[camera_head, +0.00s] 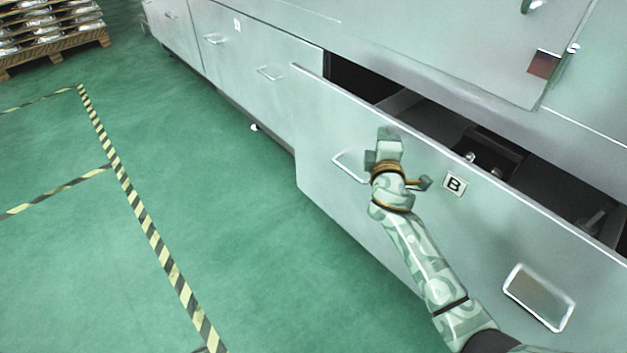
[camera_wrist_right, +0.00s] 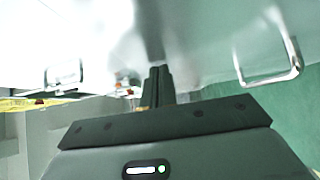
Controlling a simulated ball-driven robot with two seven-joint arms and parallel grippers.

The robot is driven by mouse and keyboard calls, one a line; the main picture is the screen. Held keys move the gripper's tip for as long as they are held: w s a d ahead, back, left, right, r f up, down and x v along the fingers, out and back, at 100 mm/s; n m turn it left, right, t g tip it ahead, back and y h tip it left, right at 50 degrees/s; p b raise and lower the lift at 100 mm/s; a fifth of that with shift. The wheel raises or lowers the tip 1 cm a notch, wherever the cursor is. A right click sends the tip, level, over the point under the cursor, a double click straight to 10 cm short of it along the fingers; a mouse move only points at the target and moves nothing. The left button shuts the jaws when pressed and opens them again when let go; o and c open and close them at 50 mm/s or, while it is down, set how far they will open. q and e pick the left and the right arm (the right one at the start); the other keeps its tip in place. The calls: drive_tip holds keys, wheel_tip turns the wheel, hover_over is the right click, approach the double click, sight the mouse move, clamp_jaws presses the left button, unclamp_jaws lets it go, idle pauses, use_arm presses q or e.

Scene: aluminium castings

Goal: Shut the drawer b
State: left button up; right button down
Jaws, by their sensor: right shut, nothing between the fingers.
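Drawer b (camera_head: 327,112) stands pulled out of the grey cabinet, with a dark gap behind its front showing part of the inside. Its label "B" (camera_head: 454,184) is right of my right gripper. A bar handle (camera_head: 350,168) is on the front, just left of the gripper, and a wider handle (camera_head: 540,296) is at lower right. My right gripper (camera_head: 384,137) is shut and empty, at the upper part of the drawer front; I cannot tell whether it touches. In the wrist view its fingers (camera_wrist_right: 158,86) are together, pointing at a blurred pale surface. My left gripper is not in view.
Closed drawer fronts (camera_head: 245,55) continue to the left. The cabinet's upper body (camera_head: 440,45) overhangs the open drawer. Green floor (camera_head: 200,200) with striped tape (camera_head: 150,228) lies clear in front. A loaded pallet (camera_head: 55,45) stands at the far left.

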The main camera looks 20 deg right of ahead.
drive_tip(key=w+d, duration=0.1)
drive_tip(key=d, duration=0.3)
drive_tip(key=w+d+b, duration=0.1)
drive_tip(key=w+d, duration=0.1)
drive_tip(key=d, duration=0.2)
drive_tip(key=w+d, duration=0.2)
drive_tip(key=d, duration=0.2)
drive_tip(key=shift+f+b, duration=0.1)
drive_tip(key=shift+b, duration=0.3)
drive_tip(key=shift+w+d, duration=0.2)
drive_tip(key=shift+d, duration=0.35)
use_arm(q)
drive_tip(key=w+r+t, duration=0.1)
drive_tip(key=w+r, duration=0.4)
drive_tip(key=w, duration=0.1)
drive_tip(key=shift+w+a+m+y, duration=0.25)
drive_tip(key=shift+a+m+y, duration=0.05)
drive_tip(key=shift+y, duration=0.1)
use_arm(e)
drive_tip(key=shift+d+r, duration=0.25)
drive_tip(key=shift+r, duration=0.05)
